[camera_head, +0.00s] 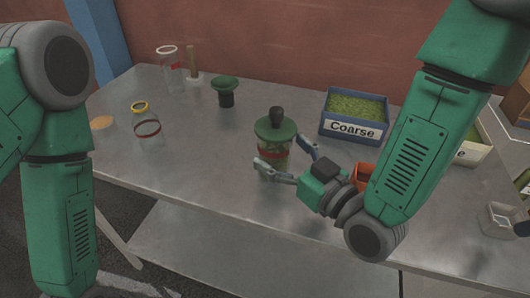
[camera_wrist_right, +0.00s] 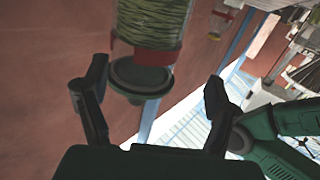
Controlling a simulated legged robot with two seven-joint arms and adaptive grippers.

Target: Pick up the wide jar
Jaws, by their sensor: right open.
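A green-filled jar (camera_head: 274,150) with a red band and a green lid (camera_head: 275,129) with a dark knob stands upright on the table. It appears to be the wide jar. My right gripper (camera_head: 278,154) is open, with one finger in front of the jar and one at its right side. In the right wrist view the jar (camera_wrist_right: 153,20) reaches in from the top, and its dark round end lies between the spread fingers (camera_wrist_right: 156,74). Contact cannot be told. My left arm shows at the left, but its gripper is out of view.
A blue bin labelled "Coarse" (camera_head: 352,127) stands behind right of the jar. An orange container (camera_head: 364,171) is partly hidden by my right arm. Clear jars (camera_head: 148,127) and (camera_head: 169,75), and a dark green funnel-like piece (camera_head: 225,88), stand left. The table (camera_head: 205,150) is clear between.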

